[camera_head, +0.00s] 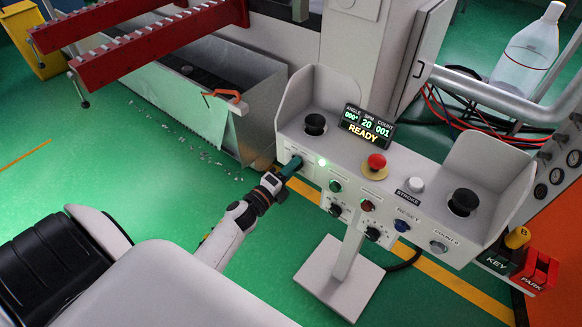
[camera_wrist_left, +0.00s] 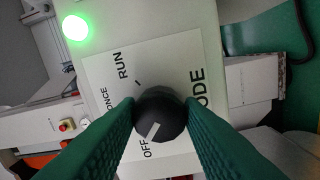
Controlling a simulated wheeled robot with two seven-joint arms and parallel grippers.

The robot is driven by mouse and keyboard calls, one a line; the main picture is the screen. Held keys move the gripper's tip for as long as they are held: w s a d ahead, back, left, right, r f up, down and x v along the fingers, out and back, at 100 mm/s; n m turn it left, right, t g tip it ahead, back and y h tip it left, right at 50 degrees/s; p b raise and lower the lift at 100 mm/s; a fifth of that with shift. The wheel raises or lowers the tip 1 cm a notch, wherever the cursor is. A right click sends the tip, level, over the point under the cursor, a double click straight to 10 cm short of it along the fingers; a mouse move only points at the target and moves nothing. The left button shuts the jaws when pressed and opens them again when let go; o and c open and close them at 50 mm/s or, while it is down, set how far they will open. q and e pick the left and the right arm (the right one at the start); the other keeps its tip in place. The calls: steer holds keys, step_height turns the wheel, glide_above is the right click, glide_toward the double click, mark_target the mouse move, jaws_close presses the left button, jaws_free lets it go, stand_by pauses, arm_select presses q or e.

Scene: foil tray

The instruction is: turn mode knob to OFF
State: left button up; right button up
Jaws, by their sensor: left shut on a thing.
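The mode knob (camera_wrist_left: 162,112) is black and round with a white pointer line. It sits on a white label plate (camera_wrist_left: 100,75) reading RUN, ONCE, OFF and MODE in the left wrist view. The pointer line is directed to the lower left, at or close to the OFF label. My left gripper (camera_wrist_left: 160,106) has its green ribbed fingers shut on the knob from both sides. In the head view my left gripper (camera_head: 289,168) reaches the left end of the grey control console (camera_head: 345,160) and hides the knob. My right gripper is not in view.
A green lamp (camera_head: 322,161) glows beside the knob. The console carries a red emergency button (camera_head: 376,161), black palm buttons (camera_head: 315,124) and a display (camera_head: 367,126) reading READY. A metal bin (camera_head: 195,85) stands behind. Green floor lies open at left.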

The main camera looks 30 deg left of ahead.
arm_select(q)
steer(key=shift+n, duration=1)
steer(key=o, duration=1)
steer(key=s+a+b, duration=0.1)
steer(key=s, duration=1.1)
steer(key=shift+f, duration=0.2)
